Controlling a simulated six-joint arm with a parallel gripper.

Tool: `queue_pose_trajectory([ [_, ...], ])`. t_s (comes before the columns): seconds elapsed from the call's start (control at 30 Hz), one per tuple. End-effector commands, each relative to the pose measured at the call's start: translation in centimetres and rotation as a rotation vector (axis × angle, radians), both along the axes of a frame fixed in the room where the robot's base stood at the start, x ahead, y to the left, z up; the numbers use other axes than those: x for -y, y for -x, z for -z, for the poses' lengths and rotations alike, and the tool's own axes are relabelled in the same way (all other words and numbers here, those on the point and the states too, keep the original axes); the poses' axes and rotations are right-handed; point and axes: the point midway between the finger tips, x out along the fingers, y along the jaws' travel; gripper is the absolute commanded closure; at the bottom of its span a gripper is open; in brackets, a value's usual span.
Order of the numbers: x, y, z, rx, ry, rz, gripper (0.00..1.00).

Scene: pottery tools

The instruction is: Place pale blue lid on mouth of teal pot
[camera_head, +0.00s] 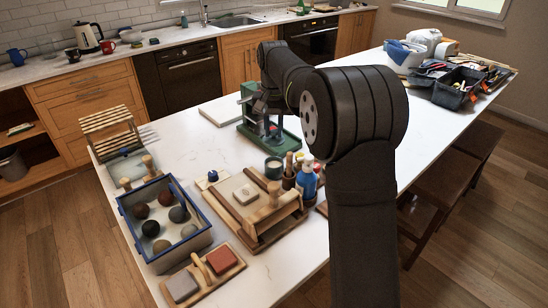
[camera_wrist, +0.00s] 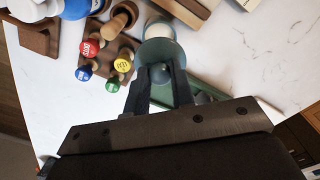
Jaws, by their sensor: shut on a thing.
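The teal pot (camera_head: 273,168) stands on the white counter just left of the arm, with a pale round mouth. In the wrist view the pot's pale mouth (camera_wrist: 157,28) shows at the top, partly hidden by the lid. My gripper (camera_wrist: 161,74) is shut on the small knob of the pale blue lid (camera_wrist: 163,50). The lid overlaps the near side of the pot in this view; whether they touch I cannot tell. In the head view my gripper (camera_head: 271,132) is small and dark, over the green stand behind the pot, and the lid is hard to make out.
The green stand (camera_head: 247,97) is behind the pot. A wooden rack of bottles with coloured caps (camera_wrist: 91,48) is close beside it. A wooden press board (camera_head: 243,190) and a blue-edged box of clay balls (camera_head: 162,252) are further left. The counter (camera_head: 190,145) has clear room behind.

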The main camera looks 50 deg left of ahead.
Motion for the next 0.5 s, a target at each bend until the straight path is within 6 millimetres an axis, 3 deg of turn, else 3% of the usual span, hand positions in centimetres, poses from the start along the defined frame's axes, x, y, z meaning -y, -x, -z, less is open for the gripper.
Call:
queue_pose_trajectory([
  [0.1,0.1,0.0,2.5,-0.001,0.004,0.000,1.00],
  [0.5,0.1,-0.1,6.8,0.000,0.003,0.001,1.00],
])
